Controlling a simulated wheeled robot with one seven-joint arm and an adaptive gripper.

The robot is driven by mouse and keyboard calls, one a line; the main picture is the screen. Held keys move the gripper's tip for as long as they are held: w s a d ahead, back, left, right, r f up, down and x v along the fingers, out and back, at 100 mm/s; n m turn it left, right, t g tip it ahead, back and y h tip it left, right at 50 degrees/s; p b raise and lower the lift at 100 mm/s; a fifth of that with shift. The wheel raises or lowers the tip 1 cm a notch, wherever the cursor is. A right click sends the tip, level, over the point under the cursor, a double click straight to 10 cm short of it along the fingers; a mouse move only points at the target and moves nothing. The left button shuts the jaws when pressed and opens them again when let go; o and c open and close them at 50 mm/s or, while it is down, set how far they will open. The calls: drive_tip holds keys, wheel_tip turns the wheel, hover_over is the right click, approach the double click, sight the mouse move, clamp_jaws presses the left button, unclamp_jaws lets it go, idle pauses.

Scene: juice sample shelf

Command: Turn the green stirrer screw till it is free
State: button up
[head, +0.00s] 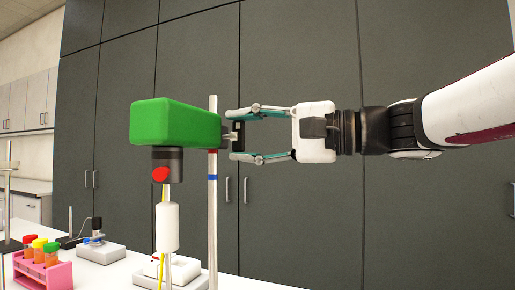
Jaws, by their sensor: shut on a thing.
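The green stirrer (178,123) is a green block with a dark cylinder and a red part under it. It sits up at a metal stand pole (213,215), to the left of my gripper. My gripper (235,136) comes in level from the right, just right of the pole. Its fingertips are shut on the small stirrer screw (227,136) at the green block's right end. The screw is mostly hidden by the fingertips, so its turn and thread cannot be seen.
Below the stirrer hangs a white cylinder (167,227) over a white base on the white table (112,278). A pink rack (43,274) with coloured-cap tubes stands at the lower left. Another stand is behind it. Dark cabinets (300,215) fill the back.

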idle(0.4)
drive_tip(key=o, duration=1.2)
drive_tip(key=shift+c, duration=0.2)
drive_tip(key=v, duration=1.2)
drive_tip(key=shift+r, duration=0.1)
